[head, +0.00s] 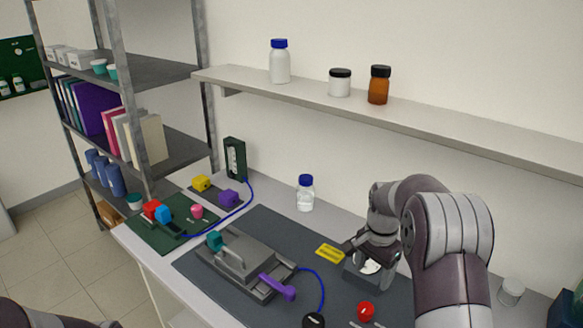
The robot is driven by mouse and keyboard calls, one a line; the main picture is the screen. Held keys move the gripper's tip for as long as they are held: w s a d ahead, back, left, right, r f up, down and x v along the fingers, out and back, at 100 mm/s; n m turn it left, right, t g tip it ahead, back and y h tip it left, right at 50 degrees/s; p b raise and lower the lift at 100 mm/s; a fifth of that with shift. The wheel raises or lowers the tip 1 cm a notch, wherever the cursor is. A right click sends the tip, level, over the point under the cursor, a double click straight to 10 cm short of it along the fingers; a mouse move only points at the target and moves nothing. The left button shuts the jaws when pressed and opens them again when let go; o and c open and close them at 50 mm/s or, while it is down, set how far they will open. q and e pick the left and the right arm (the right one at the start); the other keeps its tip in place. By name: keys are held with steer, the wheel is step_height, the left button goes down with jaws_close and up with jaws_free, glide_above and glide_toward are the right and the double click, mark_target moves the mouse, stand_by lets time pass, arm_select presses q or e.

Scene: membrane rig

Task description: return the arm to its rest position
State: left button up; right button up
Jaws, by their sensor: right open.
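My right arm (447,235) comes in from the lower right and bends down over the dark mat (260,222). My right gripper (368,268) is open and points down just above the mat, right of the yellow label (330,253). A small whitish round piece shows by the fingers; I cannot tell whether it touches them. My left arm (50,315) shows only as a dark link at the bottom left corner. My left gripper is out of view.
A grey rig (245,262) with a purple lever (278,287) stands left of my right gripper. A red knob (366,311) and a black knob (313,321) lie in front. A blue-capped bottle (305,195) stands behind. A wall shelf (420,115) crosses above, and metal shelving (125,90) stands left.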

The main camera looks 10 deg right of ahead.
steer(key=s+a+n, duration=0.6)
steer(key=s, duration=0.4)
steer(key=s+a+n+t, duration=0.1)
steer(key=s+a+n, duration=0.5)
steer(key=s, duration=0.3)
steer(key=shift+s+f+n, duration=0.3)
steer(key=shift+s+f, duration=0.1)
